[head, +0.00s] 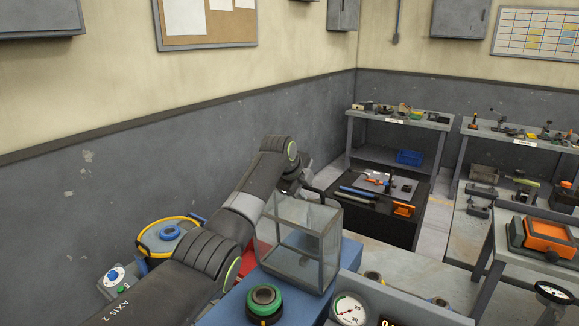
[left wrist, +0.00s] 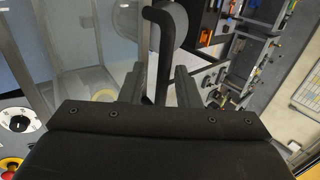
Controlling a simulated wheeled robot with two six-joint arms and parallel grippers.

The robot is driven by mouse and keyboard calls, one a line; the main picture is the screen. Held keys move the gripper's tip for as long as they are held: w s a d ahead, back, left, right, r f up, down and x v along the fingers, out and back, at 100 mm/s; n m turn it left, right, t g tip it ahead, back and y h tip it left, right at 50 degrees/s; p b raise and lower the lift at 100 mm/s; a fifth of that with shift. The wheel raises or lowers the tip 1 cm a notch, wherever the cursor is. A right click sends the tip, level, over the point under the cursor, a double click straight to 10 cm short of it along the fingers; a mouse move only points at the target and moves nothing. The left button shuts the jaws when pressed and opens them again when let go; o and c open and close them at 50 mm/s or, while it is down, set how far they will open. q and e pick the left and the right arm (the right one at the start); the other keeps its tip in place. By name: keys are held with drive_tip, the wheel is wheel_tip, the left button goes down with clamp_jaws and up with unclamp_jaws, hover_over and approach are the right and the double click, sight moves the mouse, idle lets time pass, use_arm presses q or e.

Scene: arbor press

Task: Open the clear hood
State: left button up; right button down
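The clear hood (head: 327,240) is a see-through box with grey edges on the blue machine body (head: 345,262) in the head view. It looks upright and lowered. In the left wrist view its clear panels (left wrist: 65,45) fill the upper left. A dark curved handle (left wrist: 162,35) stands beside them. My left gripper (left wrist: 160,85) has its fingers on either side of the handle's lower part, with a visible gap on both sides. In the head view, my left gripper (head: 300,188) is at the hood's far side, partly hidden. My right gripper is out of view.
A green-ringed black button (head: 264,302) and a pressure gauge (head: 349,309) sit near the hood. A yellow-rimmed round container (head: 168,237) stands left of my arm. A dark tool table (head: 378,212) and shelves (head: 398,123) stand behind. An orange device (head: 545,240) is at right.

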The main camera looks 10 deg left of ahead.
use_arm(q)
drive_tip(key=b+v, duration=0.6)
drive_tip(key=v, duration=1)
drive_tip(key=shift+r, duration=0.25)
drive_tip(key=shift+s+a, duration=0.1)
